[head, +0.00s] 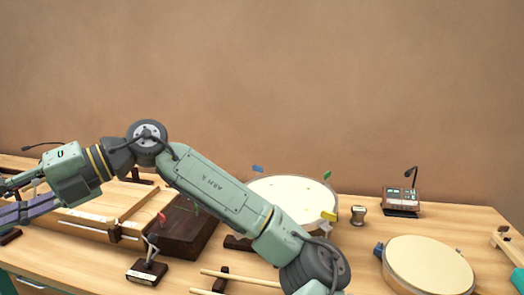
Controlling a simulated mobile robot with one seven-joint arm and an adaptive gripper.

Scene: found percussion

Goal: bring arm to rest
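My green arm reaches across the head view from the lower middle to the left edge, raised in a bent shape over the worktable (365,262). My gripper (12,186) is at the left edge, partly cut off by the frame. Its fingertips are not clearly seen, so I cannot tell whether it is open or shut or holds anything. Purple-grey bars (40,206) show just below and beside it; whether they touch it I cannot tell.
A white round drum (292,196) stands behind my forearm. A tan drum (430,265) is at right, near a small device (402,198) and a small jar (358,215). A dark wooden box (185,232) and a small stand (146,271) are below my arm. Pale sticks (238,277) lie in front.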

